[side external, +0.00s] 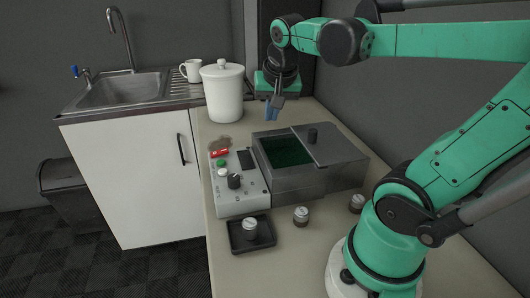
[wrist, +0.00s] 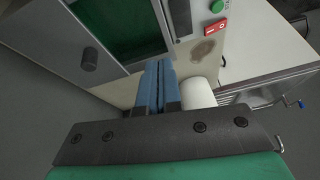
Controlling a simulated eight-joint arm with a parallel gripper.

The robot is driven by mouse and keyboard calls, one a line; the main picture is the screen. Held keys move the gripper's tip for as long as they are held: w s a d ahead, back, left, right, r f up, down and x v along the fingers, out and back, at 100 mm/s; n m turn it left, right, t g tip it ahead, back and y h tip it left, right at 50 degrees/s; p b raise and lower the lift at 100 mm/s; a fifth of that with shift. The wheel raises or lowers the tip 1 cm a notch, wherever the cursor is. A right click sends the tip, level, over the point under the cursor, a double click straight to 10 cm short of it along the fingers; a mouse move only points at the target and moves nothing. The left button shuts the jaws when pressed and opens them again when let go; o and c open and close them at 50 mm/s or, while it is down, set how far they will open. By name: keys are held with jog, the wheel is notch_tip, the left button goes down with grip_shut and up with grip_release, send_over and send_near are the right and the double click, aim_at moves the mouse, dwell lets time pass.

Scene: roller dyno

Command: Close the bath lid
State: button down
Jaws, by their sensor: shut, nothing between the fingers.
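The bath (side external: 305,180) is a grey metal box on the bench, with dark green inside its open left part (side external: 285,151). Its flat grey lid (side external: 332,148) with a black knob (side external: 312,135) covers the right part, leaving the left part uncovered. In the wrist view the lid (wrist: 50,35), its knob (wrist: 88,58) and the green opening (wrist: 130,30) show at the upper left. My gripper (side external: 271,110) hangs behind the bath, above the bench and apart from the lid. Its blue fingers are together and empty, also seen in the wrist view (wrist: 157,66).
A control box (side external: 237,186) with buttons and a dial stands against the bath's left side. A white lidded pot (side external: 223,92) stands behind it, near my gripper. A black tray (side external: 238,238) with a small jar (side external: 250,228), and other jars (side external: 301,216), are in front. A sink (side external: 120,90) is at the left.

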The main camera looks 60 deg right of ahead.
jog(key=s+d+r+m+g, duration=0.3)
jog(key=s+d+m+g, duration=0.25)
jog(key=d+m, duration=0.6)
send_near(321, 137)
jog(key=shift+t, duration=0.45)
jog(key=s+d+f, duration=0.1)
jog(key=d+f, duration=0.2)
jog(key=s+d+f, duration=0.1)
jog(key=f, duration=0.1)
jog(key=shift+s+d+f, duration=0.1)
jog(key=shift+s+d, duration=0.2)
jog(key=shift+d, duration=0.1)
jog(key=shift+w+a, duration=0.2)
jog(key=shift+a, duration=0.4)
jog(key=shift+w+a, duration=0.2)
jog(key=shift+a, duration=0.4)
jog(key=shift+w+a, duration=0.2)
jog(key=shift+a, duration=0.4)
jog(key=w+a, duration=0.7)
jog(key=shift+w+a, duration=0.3)
jog(key=shift+a, duration=0.05)
